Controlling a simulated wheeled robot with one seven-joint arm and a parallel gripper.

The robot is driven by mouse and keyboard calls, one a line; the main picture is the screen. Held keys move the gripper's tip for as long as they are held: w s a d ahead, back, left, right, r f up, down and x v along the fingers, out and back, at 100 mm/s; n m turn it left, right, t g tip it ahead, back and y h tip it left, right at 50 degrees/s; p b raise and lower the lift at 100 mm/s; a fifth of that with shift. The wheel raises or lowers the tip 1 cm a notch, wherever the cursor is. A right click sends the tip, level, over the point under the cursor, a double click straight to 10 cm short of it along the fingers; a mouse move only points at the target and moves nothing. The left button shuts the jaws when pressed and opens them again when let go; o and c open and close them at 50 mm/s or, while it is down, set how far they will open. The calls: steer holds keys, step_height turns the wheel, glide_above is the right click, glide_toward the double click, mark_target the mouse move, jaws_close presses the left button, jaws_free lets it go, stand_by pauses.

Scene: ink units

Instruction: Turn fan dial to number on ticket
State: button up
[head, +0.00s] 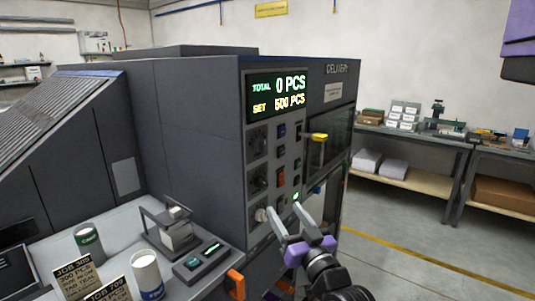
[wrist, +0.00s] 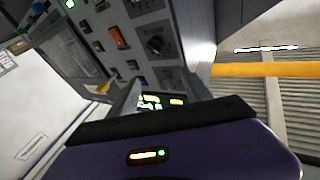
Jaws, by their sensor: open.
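The grey machine's control panel (head: 280,160) faces right in the head view. Its left column has an upper dial (head: 257,141), a middle dial (head: 258,180) and a lower dial (head: 261,214); their labels are too small to read, so I cannot tell which is the fan dial. A dark dial (wrist: 155,45) shows in the wrist view. My gripper (head: 282,207) is open in front of the panel's lower part, its left finger close to the lower dial; contact cannot be told. A job ticket (head: 75,280) reads "JOB 305" and seemingly "700 PCS"; its fan line is unclear. Another ticket (head: 110,292) reads "JOB 709", partly cut off.
The display (head: 279,95) reads total 0, set 500 PCS. A yellow-topped lever (head: 319,138) sticks out right of the panel. Cans (head: 148,275) and a small press-like device (head: 175,228) stand on the left ledge. Floor right of the machine is clear.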

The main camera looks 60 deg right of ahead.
steer(key=d+r+n+t+y+b, duration=0.1)
steer(key=d+r+n+t+y, duration=0.15)
steer(key=d+r, duration=1.3)
steer(key=n+y, duration=0.8)
glide_toward(265, 146)
steer(key=w, duration=0.2)
steer(key=shift+m+g+h, duration=0.25)
steer(key=shift+g+h, duration=0.2)
steer(key=shift+w+d+r+p, duration=0.1)
steer(key=shift+w+d+p, duration=0.15)
steer(key=shift+w, duration=0.95)
steer(key=shift+w+d+r+p, duration=0.1)
steer(key=shift+w+p, duration=0.2)
steer(key=shift+w, duration=0.9)
steer(key=shift+w+d+r+p, duration=0.1)
steer(key=shift+w+d+p, duration=0.15)
steer(key=shift+w, duration=0.95)
steer(key=shift+a, duration=0.1)
jaws_close()
